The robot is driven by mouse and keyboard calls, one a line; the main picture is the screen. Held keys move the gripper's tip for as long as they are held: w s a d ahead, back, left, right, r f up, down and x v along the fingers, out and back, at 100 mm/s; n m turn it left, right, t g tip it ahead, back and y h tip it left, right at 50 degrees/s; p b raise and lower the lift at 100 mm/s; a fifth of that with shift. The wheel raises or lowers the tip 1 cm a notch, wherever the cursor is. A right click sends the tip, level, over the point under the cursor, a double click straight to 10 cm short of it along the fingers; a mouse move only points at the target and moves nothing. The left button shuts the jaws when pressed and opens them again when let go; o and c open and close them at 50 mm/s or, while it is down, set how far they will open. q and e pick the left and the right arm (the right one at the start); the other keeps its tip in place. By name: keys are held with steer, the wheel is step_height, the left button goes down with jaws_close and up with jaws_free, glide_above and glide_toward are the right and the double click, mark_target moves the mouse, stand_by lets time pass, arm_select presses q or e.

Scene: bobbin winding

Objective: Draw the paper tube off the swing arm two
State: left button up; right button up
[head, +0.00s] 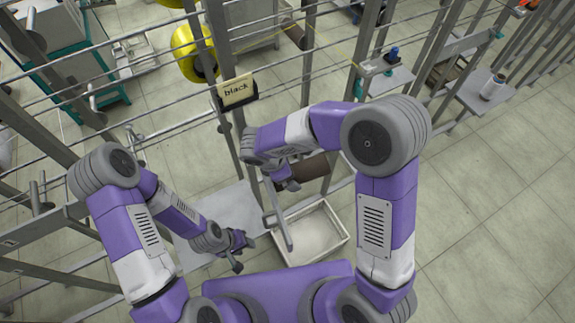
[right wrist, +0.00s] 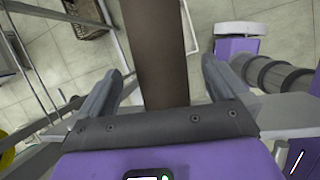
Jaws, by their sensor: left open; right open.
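A brown paper tube (head: 312,167) lies near the middle of the head view, behind my right forearm and gripper. Its near end is partly hidden. My right gripper (head: 287,180) is at the tube. In the right wrist view the brown tube (right wrist: 163,50) runs between the two spread fingers of the gripper (right wrist: 160,85), with a visible gap on each side. The swing arm inside the tube cannot be made out. My left gripper (head: 238,254) is open and empty, lower left of the tube, over a grey plate.
Floor at right is clear.

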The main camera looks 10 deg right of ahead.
mark_target(317, 162)
steer(key=shift+x, duration=2.7)
steer(key=shift+r, duration=0.1)
steer(key=c, duration=1)
steer(key=shift+c, duration=0.2)
steer(key=shift+r, duration=0.4)
steer(key=shift+d, duration=0.1)
steer(key=shift+w+d+r+p, duration=0.1)
steer(key=shift+w+d, duration=0.15)
steer(key=shift+d, duration=1.05)
steer(key=shift+w+d+r+p, duration=0.1)
steer(key=shift+w+d+p, duration=0.1)
steer(key=shift+d, duration=1.1)
steer(key=shift+w+d+r+p, duration=0.15)
steer(key=shift+w+d, duration=0.1)
steer(key=shift+d, duration=1.05)
